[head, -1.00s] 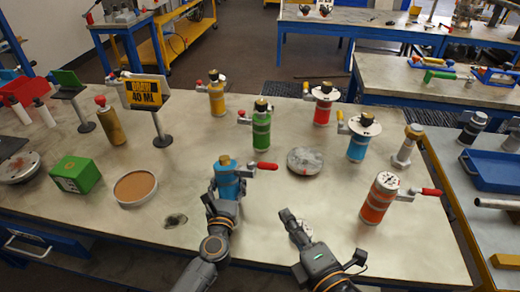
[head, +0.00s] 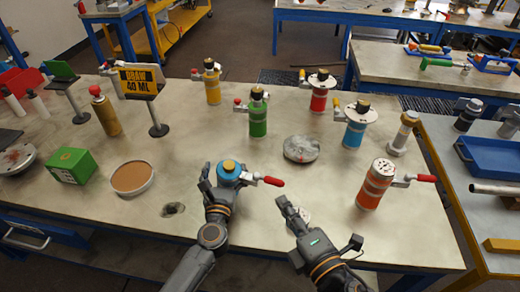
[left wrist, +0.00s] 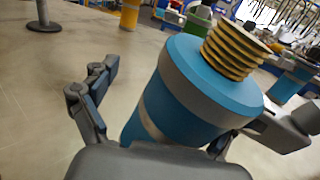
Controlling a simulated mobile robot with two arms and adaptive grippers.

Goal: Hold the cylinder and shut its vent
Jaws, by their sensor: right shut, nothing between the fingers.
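The near blue cylinder (head: 229,176) has a brass cap and a side vent with a red lever (head: 272,181) pointing right. It leans, its top turned towards me; its base is hidden by my left gripper. My left gripper (head: 213,182) is at the cylinder, one finger on its left side. In the left wrist view the blue body (left wrist: 185,95) stands between the fingers, with a gap to the left finger; the right finger is mostly hidden behind it. My right gripper (head: 284,203) is shut and empty, right of the cylinder and below the lever.
An orange cylinder (head: 374,186) with a red lever stands to the right. A grey disc (head: 301,149) lies behind. Green (head: 258,118) and second blue (head: 355,130) cylinders stand further back. A tan-topped round dish (head: 132,178) and green box (head: 71,165) are left.

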